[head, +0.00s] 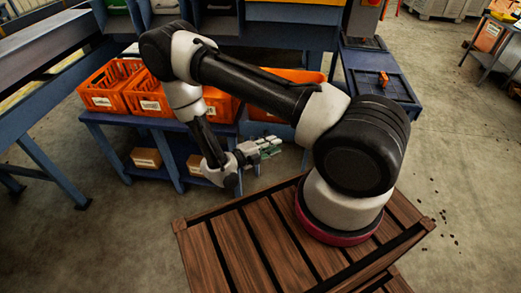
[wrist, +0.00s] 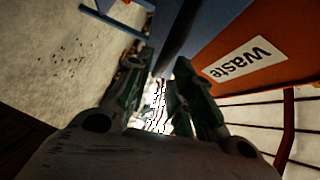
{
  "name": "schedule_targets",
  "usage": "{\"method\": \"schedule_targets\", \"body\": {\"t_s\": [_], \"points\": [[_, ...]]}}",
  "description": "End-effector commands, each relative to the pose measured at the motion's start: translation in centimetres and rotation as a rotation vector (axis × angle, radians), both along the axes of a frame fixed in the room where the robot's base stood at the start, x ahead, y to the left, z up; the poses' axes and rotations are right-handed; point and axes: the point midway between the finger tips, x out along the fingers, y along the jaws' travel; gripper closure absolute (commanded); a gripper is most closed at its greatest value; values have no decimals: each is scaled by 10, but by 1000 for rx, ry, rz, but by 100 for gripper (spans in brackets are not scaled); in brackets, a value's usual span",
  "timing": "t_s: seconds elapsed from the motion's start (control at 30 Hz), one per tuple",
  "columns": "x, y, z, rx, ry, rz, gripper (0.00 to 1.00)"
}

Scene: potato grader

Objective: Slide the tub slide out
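I cannot make out the tub slide itself for sure. An orange tub (wrist: 270,30) labelled "Waste" fills the upper right of the wrist view, with a blue metal part (wrist: 183,35) along its left side. In the head view an orange tub (head: 302,76) shows partly behind my arm. My gripper (head: 274,147) hangs in front of the blue bench, below that tub. In the wrist view the two dark green fingers of my gripper (wrist: 158,75) stand apart, with a gap between them and nothing clearly held. Any contact with the blue part cannot be told.
Several orange crates (head: 108,87) stand on the blue bench (head: 130,120) at left, with cardboard boxes (head: 146,158) on its lower shelf. A blue stand (head: 385,75) is at right. A slatted wooden platform (head: 235,240) lies below my arm. Grey floor at right is mostly free.

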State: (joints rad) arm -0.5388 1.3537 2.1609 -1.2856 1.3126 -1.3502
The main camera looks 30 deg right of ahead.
Motion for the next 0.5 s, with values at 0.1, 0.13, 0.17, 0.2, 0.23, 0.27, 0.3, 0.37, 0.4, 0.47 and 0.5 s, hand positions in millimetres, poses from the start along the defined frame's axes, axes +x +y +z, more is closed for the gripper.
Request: {"method": "schedule_targets", "body": {"t_s": [0.1,0.13,0.17,0.2,0.23,0.27,0.3,0.37,0.4,0.47,0.5], "points": [[-4,29,4,1,-2,7,77],[-5,35,5,2,-2,7,77],[-6,42,6,1,-3,6,77],[-8,49,6,2,-1,5,77],[-9,54,7,2,0,5,77],[-10,58,8,3,-1,4,77],[-11,63,8,2,-2,4,77],[-12,69,9,1,0,2,77],[-13,72,10,1,1,2,77],[-14,75,10,1,1,1,77],[-14,76,10,1,0,0,77]]}}
